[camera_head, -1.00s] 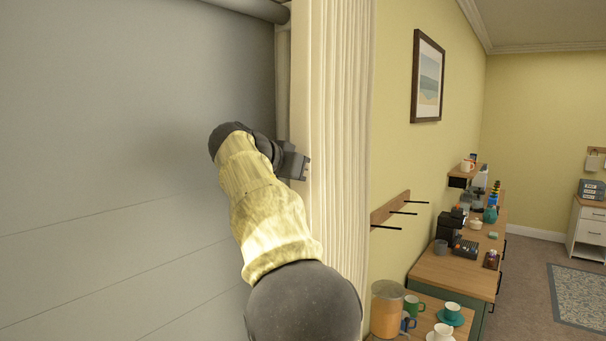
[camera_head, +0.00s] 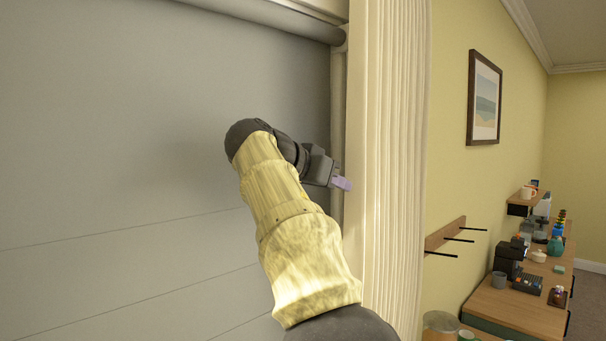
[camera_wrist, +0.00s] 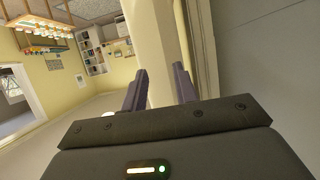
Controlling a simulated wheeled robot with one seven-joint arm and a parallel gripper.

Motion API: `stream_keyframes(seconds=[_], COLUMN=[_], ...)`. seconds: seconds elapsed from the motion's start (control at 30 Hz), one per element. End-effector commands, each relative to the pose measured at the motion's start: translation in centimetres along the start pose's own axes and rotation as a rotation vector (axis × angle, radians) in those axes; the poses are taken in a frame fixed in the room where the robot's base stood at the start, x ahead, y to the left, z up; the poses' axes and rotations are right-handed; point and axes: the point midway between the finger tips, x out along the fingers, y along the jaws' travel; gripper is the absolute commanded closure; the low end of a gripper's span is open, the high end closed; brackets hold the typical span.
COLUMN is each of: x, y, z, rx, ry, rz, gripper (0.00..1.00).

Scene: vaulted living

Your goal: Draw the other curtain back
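The cream pleated curtain (camera_head: 388,150) hangs bunched in tall narrow folds at the right side of the grey-covered window (camera_head: 150,130). My gripper (camera_head: 342,184) is at the curtain's left edge, in front of the window's right side frame. Its lavender fingers point right, towards the folds. In the wrist view my gripper (camera_wrist: 160,88) has its two fingers spread apart, with nothing clearly held between them. A cream upright band shows beyond the fingers; I cannot tell whether it is curtain or frame. The other curtain of the pair is not clearly in view.
A wooden peg rail (camera_head: 446,236) with dark pegs juts from the yellow wall right of the curtain. A framed picture (camera_head: 484,98) hangs above it. A wooden counter (camera_head: 515,307) with a coffee machine and cups stands below. Open floor shows in the wrist view.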

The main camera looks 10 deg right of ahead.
Motion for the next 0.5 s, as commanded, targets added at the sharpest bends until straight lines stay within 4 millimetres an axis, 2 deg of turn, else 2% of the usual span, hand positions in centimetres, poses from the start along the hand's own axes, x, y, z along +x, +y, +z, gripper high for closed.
stream_keyframes(seconds=[0.03, 0.3, 0.5], x=[-1.1, -6.5, -8.9], y=[-0.1, -0.1, 0.0], z=[0.1, 0.0, -0.1], rx=[0.001, 0.002, 0.001], ry=[0.001, 0.001, 0.001], rz=[-0.006, -0.004, -0.002], gripper=[0.71, 0.71, 0.71])
